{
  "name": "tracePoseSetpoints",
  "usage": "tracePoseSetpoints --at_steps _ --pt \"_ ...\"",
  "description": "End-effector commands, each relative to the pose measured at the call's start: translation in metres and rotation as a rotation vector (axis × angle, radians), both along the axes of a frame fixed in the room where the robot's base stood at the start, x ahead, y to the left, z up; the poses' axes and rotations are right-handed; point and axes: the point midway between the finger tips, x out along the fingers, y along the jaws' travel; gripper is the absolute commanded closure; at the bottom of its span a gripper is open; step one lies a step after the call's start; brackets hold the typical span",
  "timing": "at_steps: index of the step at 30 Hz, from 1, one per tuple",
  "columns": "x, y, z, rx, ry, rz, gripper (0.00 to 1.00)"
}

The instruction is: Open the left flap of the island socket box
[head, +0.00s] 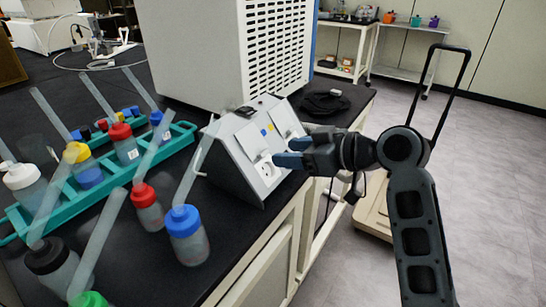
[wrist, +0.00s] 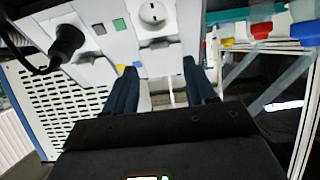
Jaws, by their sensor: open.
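The grey island socket box (head: 222,160) stands on the black bench near its right edge. Its left flap (head: 251,137) appears raised, and the round white socket (head: 267,170) below it is uncovered. In the wrist view, which looks upside down, that socket (wrist: 152,13) shows at the top with the flap (wrist: 160,56) below it. My gripper (head: 288,152) is at the box's front, close to the left flap and socket. Its two blue fingers (wrist: 160,72) are apart with nothing held; contact with the flap cannot be told. The right flap (head: 284,121) is partly behind my gripper.
A black plug (wrist: 68,40) sits in the other socket. Bottles with coloured caps, such as a blue-capped one (head: 187,235), and a teal rack (head: 185,132) stand left of the box. A vented white machine (head: 190,55) stands behind.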

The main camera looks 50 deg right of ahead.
Motion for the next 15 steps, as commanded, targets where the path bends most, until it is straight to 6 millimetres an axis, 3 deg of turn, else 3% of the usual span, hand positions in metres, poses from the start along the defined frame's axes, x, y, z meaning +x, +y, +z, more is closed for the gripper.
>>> tracePoseSetpoints --at_steps 6,15 --pt "0.032 0.002 -0.013 0.001 0.0 0.002 0.45" --pt "0.051 0.002 -0.022 0.001 0.001 0.0 0.45"
